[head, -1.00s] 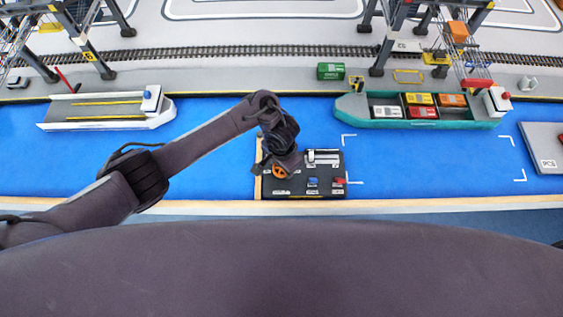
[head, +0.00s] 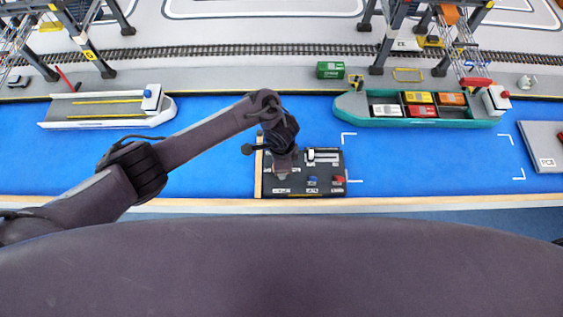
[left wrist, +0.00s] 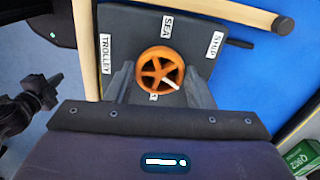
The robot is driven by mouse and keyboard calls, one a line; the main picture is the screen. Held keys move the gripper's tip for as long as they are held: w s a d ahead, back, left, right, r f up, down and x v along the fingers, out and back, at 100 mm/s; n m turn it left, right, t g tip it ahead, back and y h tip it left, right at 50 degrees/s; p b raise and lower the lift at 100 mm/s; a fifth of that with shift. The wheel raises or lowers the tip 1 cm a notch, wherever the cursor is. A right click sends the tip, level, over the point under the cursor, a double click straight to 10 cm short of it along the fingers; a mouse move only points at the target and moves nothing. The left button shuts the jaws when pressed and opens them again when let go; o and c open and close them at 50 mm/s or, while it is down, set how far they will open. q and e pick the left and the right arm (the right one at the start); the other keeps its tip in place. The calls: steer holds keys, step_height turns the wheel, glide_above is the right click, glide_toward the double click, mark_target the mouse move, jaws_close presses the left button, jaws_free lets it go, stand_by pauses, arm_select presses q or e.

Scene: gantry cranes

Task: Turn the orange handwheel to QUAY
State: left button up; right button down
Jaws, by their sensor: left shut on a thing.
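The orange handwheel (left wrist: 160,68) sits on a dark panel (left wrist: 188,20) in the left wrist view. A white pointer mark on its face points to the lower right. Labels TROLLEY (left wrist: 105,54), SEA (left wrist: 167,27) and SHIP (left wrist: 214,44) lie around it; another label below the wheel is mostly hidden. My left gripper (left wrist: 160,82) is shut on the wheel, one finger on each side. In the head view my left gripper (head: 283,166) is over the left part of the control panel (head: 325,188) and hides most of the wheel.
The panel also carries a white lever (head: 311,155), a blue control (head: 313,180) and a red control (head: 338,180). A wooden rail (left wrist: 86,50) borders it. A teal ship (head: 350,108) and a white ship (head: 100,122) lie on blue water behind, below gantry cranes.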

stand_by(0.5)
arm_select(q)
steer(key=o, duration=1)
step_height(320, 180, up, 8)
steer(key=shift+p, duration=0.95)
